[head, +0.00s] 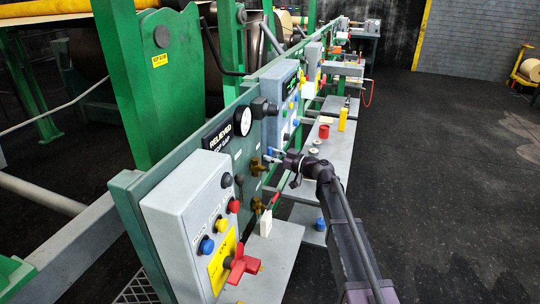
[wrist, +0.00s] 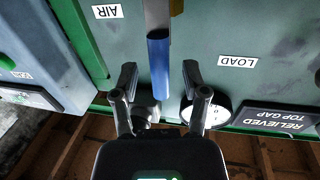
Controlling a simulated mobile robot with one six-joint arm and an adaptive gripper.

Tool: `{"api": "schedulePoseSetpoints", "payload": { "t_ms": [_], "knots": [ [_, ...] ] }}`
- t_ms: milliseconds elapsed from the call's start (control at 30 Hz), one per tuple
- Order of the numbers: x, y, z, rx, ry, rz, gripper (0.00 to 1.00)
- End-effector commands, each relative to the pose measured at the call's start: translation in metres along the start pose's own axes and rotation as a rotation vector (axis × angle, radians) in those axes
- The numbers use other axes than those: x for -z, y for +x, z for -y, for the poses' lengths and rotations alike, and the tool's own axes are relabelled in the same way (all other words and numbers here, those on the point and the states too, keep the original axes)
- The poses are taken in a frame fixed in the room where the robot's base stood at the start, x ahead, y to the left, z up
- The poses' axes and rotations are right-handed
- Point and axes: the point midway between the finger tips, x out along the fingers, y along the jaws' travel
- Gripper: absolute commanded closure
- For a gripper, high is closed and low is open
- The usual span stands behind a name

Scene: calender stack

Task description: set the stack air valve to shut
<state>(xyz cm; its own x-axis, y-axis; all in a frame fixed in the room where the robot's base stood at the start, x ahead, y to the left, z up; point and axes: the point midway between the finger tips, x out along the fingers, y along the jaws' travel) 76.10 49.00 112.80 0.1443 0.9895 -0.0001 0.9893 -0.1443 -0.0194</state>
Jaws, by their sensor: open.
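In the wrist view, which is upside down, a lever with a blue sleeve (wrist: 158,62) runs down the picture in front of the grey-green panel. The AIR label (wrist: 105,12) is to its left and the LOAD label (wrist: 238,61) to its right. My gripper (wrist: 163,82) is open, with its fingers on either side of the sleeve's lower end. In the head view my gripper (head: 276,157) is at the panel, beside a brass valve body (head: 256,166). The lever is hard to make out there.
A round gauge (head: 243,122) sits above the valve. A second brass valve (head: 257,204) with a red handle (head: 275,200) is below. A grey button box (head: 190,220) with a red rotary handle (head: 241,264) is nearer.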

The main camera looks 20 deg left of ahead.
Motion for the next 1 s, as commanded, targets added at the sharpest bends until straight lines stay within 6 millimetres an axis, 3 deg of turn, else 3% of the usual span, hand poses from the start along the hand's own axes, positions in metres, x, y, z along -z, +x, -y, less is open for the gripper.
{"api": "schedulePoseSetpoints", "payload": {
  "t_ms": [467, 667, 700, 1000],
  "knots": [
    [0.0, 0.0093, -0.0001, -0.001, 0.0, 0.0, 0.42],
    [0.0, 0.0093, -0.0001, -0.001, 0.0, 0.0, 0.95],
    [0.0, 0.0093, -0.0001, -0.001, 0.0, 0.0, 1.0],
    [0.0001, 0.0107, 0.0007, 0.001, 0.002, 0.0, 1.0]
  ]
}}
